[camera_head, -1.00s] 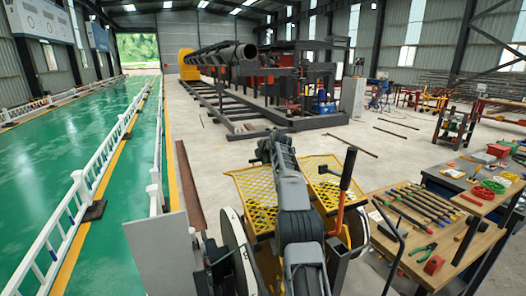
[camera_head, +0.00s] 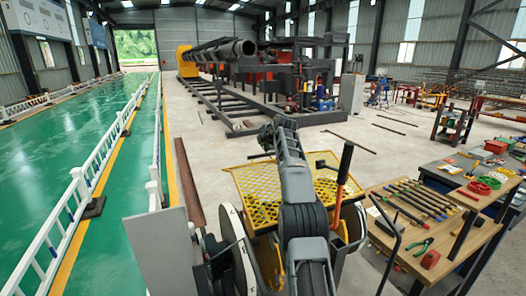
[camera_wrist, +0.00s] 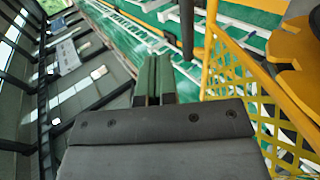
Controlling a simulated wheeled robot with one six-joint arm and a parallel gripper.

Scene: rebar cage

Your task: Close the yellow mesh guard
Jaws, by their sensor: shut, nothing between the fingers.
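The yellow mesh guard (camera_head: 256,186) stands in front of me in the head view, on the machine with the reels. My arm crosses it and hides its middle; more yellow mesh (camera_head: 328,192) shows to the right. In the wrist view, yellow mesh with its frame (camera_wrist: 232,72) fills the right side, beside my gripper. My gripper (camera_wrist: 153,60) is shut, its green fingers together with nothing between them. It appears apart from the mesh in the wrist view. In the head view, my gripper (camera_head: 279,124) is small and partly hidden at the arm's far end, above the guard.
A lever with a black grip and orange shaft (camera_head: 342,178) rises close to the right of my arm. A workbench with tools (camera_head: 440,222) stands at the right. A white railing (camera_head: 90,188) borders the green floor at the left. Bare concrete lies beyond the guard.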

